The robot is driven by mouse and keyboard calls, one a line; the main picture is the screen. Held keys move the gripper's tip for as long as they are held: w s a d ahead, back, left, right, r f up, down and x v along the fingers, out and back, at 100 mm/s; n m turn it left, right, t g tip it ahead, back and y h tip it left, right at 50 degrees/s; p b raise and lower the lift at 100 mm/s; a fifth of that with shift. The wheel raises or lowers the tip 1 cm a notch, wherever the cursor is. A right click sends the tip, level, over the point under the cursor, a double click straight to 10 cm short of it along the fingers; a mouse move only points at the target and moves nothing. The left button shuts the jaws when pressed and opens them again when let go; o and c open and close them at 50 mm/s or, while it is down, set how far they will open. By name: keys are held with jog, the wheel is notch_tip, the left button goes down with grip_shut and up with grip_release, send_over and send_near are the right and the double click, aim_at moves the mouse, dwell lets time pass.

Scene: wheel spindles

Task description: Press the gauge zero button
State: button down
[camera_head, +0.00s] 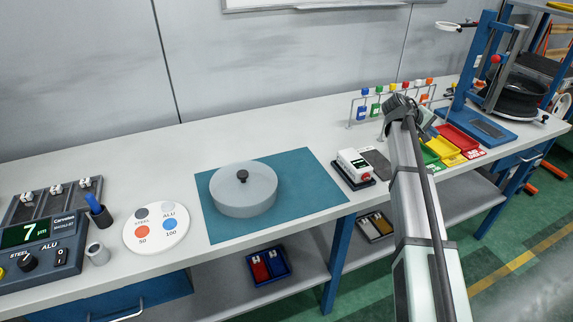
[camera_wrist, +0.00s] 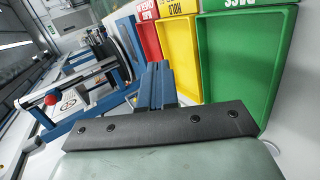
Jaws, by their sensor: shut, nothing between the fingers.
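A blue gauge console (camera_head: 40,250) stands at the left end of the bench. Its green display reads 7 µm, and it has a black knob between STEEL and ALU marks and a small black switch. A yellow button (camera_head: 2,273) on the console is partly cut off by the left picture edge; its label cannot be read. My gripper (camera_wrist: 157,72) is shut and empty in the wrist view, over the tray area. In the head view my arm end is far right of the console, and the fingertips are hard to make out. The console is not in the wrist view.
A round grey lidded disc (camera_head: 243,195) sits on a teal mat (camera_head: 310,180). Red, yellow and green trays (camera_wrist: 243,75) and a blue wheel stand (camera_head: 480,120) are near my gripper.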

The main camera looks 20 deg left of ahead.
jog(key=s+a+r+n+t+y, duration=0.1)
jog(key=s+a, duration=0.2)
jog(key=a, duration=0.9)
jog(key=s+a+t+y, duration=0.1)
jog(key=s+a, duration=0.2)
jog(key=a, duration=0.9)
jog(key=s+a+r+n+y, duration=0.1)
jog(key=s+a+y, duration=0.15)
jog(key=a, duration=0.95)
jog(key=s+a+r+n+t+y, duration=0.1)
jog(key=s+a, duration=0.9)
jog(key=a, duration=0.3)
jog(key=s+a+n+y, duration=0.1)
jog(key=s+a+y, duration=0.1)
jog(key=s+a, duration=1.05)
jog(key=s+a+r+n+y, duration=0.1)
jog(key=s+a, duration=0.8)
jog(key=s, duration=0.4)
jog(key=s+a+r+y, duration=0.1)
jog(key=s+a+y, duration=0.1)
jog(key=s+a, duration=0.95)
jog(key=s+a+r+n+g+y, duration=0.1)
jog(key=s+a, duration=0.1)
jog(key=s, duration=1.5)
jog(key=s+a+r+n+y, duration=0.1)
jog(key=s+a, duration=0.1)
jog(key=s, duration=1.6)
jog(key=shift+s+a+g+y, duration=0.2)
jog(key=shift+s+g+y, duration=0.05)
jog(key=shift+g+y, duration=0.15)
